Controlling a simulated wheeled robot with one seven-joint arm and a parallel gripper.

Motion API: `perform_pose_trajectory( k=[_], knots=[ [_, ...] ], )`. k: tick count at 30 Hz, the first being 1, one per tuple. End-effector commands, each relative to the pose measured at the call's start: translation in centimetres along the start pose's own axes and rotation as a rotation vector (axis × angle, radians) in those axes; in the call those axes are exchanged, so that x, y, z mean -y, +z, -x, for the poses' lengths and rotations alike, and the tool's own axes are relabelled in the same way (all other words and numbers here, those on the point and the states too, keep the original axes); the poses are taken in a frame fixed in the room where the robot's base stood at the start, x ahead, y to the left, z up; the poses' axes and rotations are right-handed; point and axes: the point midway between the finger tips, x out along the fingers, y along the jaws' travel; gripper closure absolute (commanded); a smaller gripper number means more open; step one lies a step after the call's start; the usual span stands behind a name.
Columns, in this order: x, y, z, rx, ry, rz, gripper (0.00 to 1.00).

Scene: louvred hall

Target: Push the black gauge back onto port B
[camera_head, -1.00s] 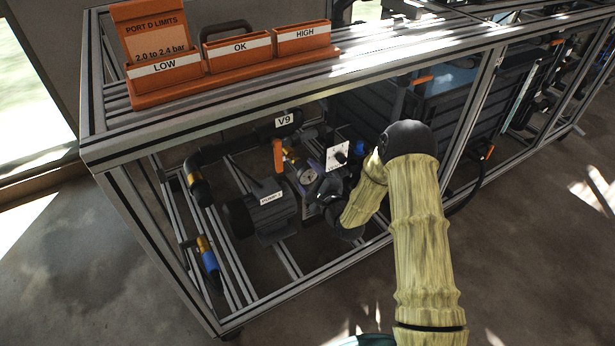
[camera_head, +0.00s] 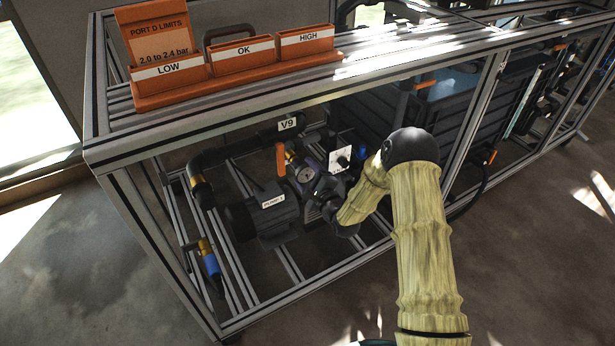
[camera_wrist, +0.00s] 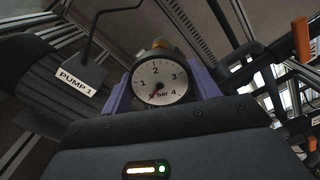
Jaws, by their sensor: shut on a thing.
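The gauge (camera_wrist: 160,80) has a round white dial marked in bar and a dark rim. Its needle points down and slightly left, near the low end. In the wrist view my gripper (camera_wrist: 161,92) has a purple finger on each side of it and is shut on it. In the head view the dial (camera_head: 305,174) shows beside the dark end of my arm, near the pump. No port B label is legible, and I cannot tell whether the gauge is seated.
PUMP 1 (camera_head: 270,215) stands left of the gauge. An orange lever (camera_head: 280,158) and pipe labelled V9 (camera_head: 288,125) are close by. A white plate with a black knob (camera_head: 341,160) sits to the right. The frame's top rail (camera_head: 240,116) runs above my arm.

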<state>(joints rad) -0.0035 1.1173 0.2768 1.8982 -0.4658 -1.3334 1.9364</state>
Motion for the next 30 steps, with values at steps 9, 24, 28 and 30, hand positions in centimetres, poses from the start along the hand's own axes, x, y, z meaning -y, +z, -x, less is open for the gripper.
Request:
perform_pose_trajectory(
  k=[9,24,28,30],
  knots=[
    [0.0,0.0,-0.2,0.0,-0.001,0.0,1.0],
    [0.0,0.0,0.0,-0.001,0.001,0.0,0.14],
    [0.1,-0.1,0.9,-0.002,0.002,-0.002,0.14],
    [0.1,-0.1,1.6,-0.003,0.002,-0.001,0.14]
  ],
)
